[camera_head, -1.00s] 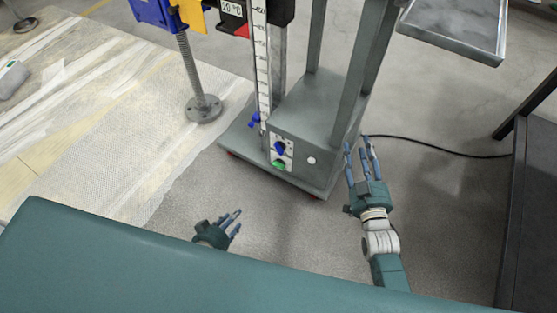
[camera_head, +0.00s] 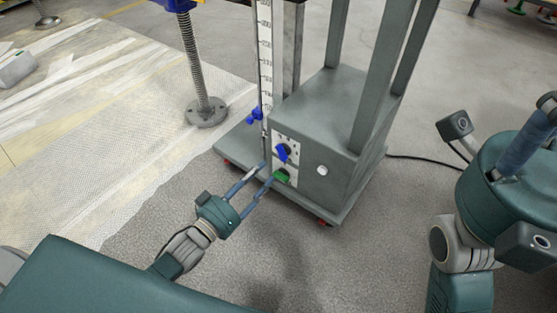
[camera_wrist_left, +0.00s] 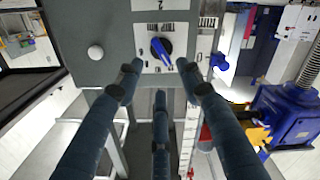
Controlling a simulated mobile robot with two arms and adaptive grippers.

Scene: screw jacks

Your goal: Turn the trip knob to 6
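The grey machine (camera_head: 312,115) has a white panel on its front with a blue knob (camera_head: 284,153) above a green knob (camera_head: 282,177).
A white round button (camera_head: 322,170) is right of the panel. A ruled scale (camera_head: 266,60) with a blue clamp screw (camera_head: 255,116) stands at the left. A screw jack (camera_head: 203,105) is further left. The floor in front of the machine is clear.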

